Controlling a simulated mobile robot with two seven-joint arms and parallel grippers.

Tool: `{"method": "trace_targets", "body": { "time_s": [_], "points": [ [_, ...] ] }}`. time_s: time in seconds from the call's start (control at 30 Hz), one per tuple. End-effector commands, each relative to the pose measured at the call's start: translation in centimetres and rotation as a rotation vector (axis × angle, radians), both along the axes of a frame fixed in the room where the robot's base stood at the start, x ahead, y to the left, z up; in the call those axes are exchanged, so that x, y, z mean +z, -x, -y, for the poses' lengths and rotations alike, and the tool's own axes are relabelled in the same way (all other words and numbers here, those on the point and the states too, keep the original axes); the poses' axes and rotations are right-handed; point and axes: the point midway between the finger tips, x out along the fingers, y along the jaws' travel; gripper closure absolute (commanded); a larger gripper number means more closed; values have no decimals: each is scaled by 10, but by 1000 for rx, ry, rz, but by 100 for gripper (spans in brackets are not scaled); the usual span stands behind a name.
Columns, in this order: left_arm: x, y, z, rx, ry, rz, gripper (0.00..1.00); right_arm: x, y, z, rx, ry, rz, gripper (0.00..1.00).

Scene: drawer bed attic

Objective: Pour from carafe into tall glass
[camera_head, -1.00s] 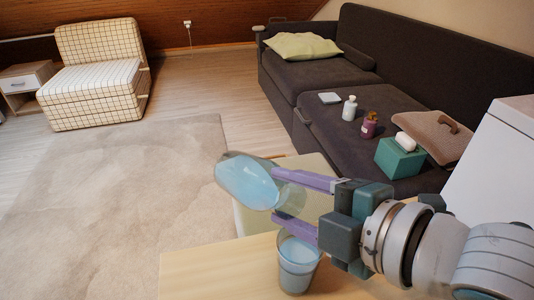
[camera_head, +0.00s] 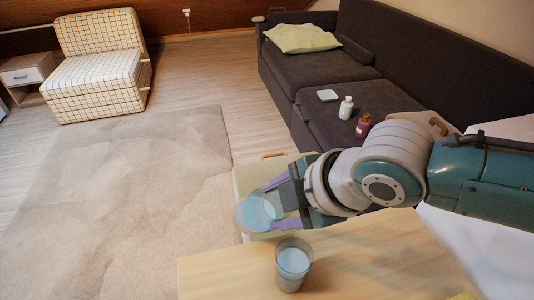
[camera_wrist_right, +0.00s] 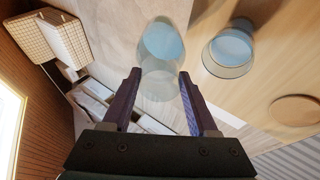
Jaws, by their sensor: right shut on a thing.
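The clear carafe (camera_head: 252,214) holds pale blue liquid and is between the fingers of my right gripper (camera_head: 266,208). It is beyond the table's far left edge, left of and behind the tall glass, and looks tilted. The tall glass (camera_head: 293,266) stands upright on the table with blue liquid in it. In the right wrist view the carafe (camera_wrist_right: 160,52) lies ahead of the fingers (camera_wrist_right: 160,76), and the glass (camera_wrist_right: 229,52) is to its right, apart from it. My left gripper is not in view.
The wooden table (camera_head: 375,262) is mostly clear around the glass. A pale seat (camera_head: 250,180) is behind it. The dark sofa (camera_head: 330,120) carries a green pillow (camera_head: 300,38), a white bottle (camera_head: 346,107) and a purple bottle (camera_head: 363,126). A checkered chair (camera_head: 100,70) stands far left.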

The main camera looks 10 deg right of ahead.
Motion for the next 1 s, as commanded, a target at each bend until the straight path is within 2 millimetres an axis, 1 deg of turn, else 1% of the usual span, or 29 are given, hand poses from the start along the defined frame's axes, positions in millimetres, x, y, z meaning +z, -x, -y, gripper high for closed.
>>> {"method": "trace_targets", "body": {
  "time_s": [0.03,0.1,0.27,0.4,0.6,1.0],
  "points": [
    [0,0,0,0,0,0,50,5,-7,-3,-1,9,-24,100],
    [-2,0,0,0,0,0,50,7,-12,-5,0,27,-71,100],
    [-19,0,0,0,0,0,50,7,-24,-9,-1,67,-186,100],
    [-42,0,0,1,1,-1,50,6,-33,-13,0,102,-279,100],
    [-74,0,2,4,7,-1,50,6,-42,-16,-1,137,-377,100],
    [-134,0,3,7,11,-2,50,4,-53,-18,-4,177,-480,100]
  ]
}}
